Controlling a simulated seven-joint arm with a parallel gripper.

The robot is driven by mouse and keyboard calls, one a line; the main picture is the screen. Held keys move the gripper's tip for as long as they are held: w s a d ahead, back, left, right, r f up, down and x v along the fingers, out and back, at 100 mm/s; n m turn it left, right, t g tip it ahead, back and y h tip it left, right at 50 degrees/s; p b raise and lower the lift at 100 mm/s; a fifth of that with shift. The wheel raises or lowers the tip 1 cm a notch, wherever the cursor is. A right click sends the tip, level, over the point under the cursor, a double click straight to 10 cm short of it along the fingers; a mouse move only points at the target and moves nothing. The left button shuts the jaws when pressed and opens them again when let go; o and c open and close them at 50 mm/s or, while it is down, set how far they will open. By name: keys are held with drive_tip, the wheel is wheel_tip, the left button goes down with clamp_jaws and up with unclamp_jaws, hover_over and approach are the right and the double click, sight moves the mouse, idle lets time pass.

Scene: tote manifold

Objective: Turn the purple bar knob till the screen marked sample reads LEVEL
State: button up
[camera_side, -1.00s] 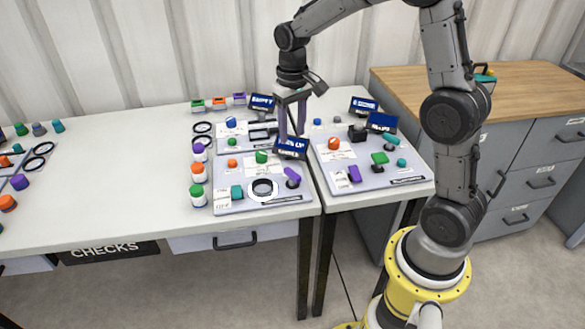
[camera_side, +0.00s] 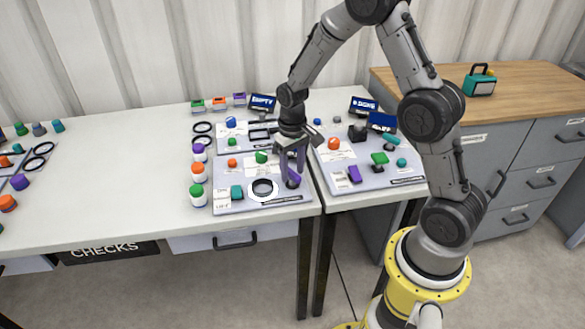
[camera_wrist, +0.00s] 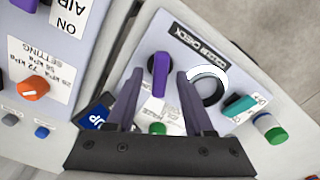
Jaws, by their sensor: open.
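The purple bar knob (camera_wrist: 160,75) stands on the front left panel (camera_side: 233,203). In the wrist view it lies between the fingertips of my gripper (camera_wrist: 158,78), with a finger on each side. I cannot tell whether they touch it. My gripper (camera_side: 292,176) is open and points down over the knob in the side view, where it mostly hides the knob. A small dark blue screen (camera_wrist: 96,116) beside the knob is partly covered by my finger; only "UP" can be read. I cannot make out a sample mark on it.
A dark ring (camera_wrist: 208,86) on a white disc and a teal knob (camera_wrist: 238,105) sit on the same panel. A right-hand panel (camera_side: 405,182) holds another purple knob (camera_side: 354,174) and an orange knob (camera_wrist: 33,88). Other screens (camera_side: 262,102) stand behind.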

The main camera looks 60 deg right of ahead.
sight(292, 172)
clamp_jaws()
idle(0.3)
drive_tip(key=m, duration=0.5)
drive_tip(key=shift+r+m, duration=0.1)
drive_tip(key=shift+m, duration=0.3)
unclamp_jaws()
wheel_tip(292, 172, up, 14)
idle(0.6)
